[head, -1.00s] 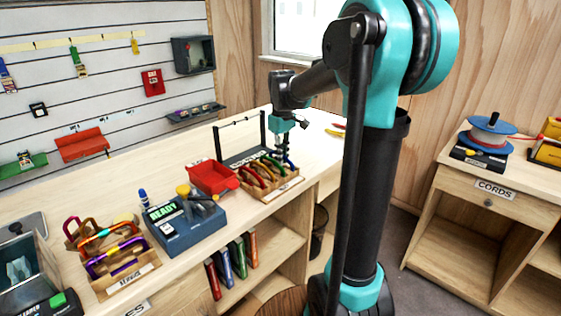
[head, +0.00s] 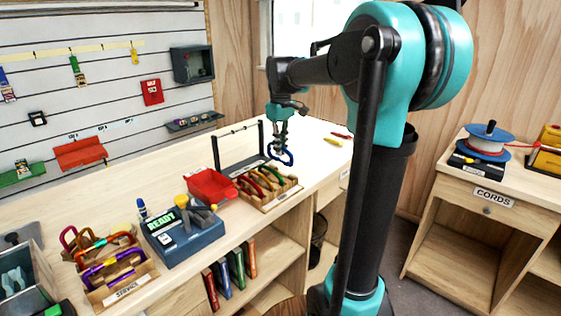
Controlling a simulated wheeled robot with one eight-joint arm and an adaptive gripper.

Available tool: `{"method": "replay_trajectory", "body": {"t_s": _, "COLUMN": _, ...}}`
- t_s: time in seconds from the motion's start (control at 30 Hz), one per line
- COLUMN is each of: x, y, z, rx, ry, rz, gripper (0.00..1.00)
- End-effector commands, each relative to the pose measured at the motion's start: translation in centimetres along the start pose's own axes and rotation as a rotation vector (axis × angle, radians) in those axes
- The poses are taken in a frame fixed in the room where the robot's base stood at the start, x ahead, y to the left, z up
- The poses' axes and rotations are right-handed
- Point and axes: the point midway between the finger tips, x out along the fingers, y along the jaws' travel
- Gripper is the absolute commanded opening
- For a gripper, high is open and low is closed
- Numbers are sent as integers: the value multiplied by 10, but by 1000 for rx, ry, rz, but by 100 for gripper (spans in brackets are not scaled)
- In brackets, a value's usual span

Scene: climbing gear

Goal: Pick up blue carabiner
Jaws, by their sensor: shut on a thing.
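The blue carabiner (head: 287,158) hangs from my gripper (head: 281,146) in the head view. My gripper points down and is shut on the carabiner's upper part. The carabiner is above the right end of a wooden holder (head: 284,200) and looks clear of it. The fingertips are small in the view and partly merge with the carabiner. Red, yellow and green carabiners (head: 262,180) stand in the holder below and to the left.
A black rack (head: 240,145) stands just behind the holder. A red bin (head: 211,186) and a blue-grey box reading READY (head: 184,232) are to the left. Pale bench top is free to the right, with red and yellow items (head: 333,141) on it.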

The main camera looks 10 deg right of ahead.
Motion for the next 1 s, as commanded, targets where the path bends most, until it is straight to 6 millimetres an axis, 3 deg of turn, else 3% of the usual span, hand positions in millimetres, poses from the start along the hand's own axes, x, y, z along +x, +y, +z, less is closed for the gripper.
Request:
{"method": "replay_trajectory", "body": {"t_s": 0.2, "x": -63, "y": 0, "z": 0, "rx": 0, "ry": 0, "rz": 0, "gripper": 0}}
{"method": "replay_trajectory", "body": {"t_s": 0.43, "x": -109, "y": 0, "z": 0, "rx": 0, "ry": 0, "rz": 0, "gripper": 0}}
{"method": "replay_trajectory", "body": {"t_s": 0.63, "x": -128, "y": 0, "z": 0, "rx": 0, "ry": 0, "rz": 0, "gripper": 0}}
{"method": "replay_trajectory", "body": {"t_s": 0.97, "x": -132, "y": 0, "z": 0, "rx": 0, "ry": 0, "rz": 0, "gripper": 0}}
{"method": "replay_trajectory", "body": {"t_s": 1.0, "x": -132, "y": 0, "z": 0, "rx": 0, "ry": 0, "rz": 0, "gripper": 6}}
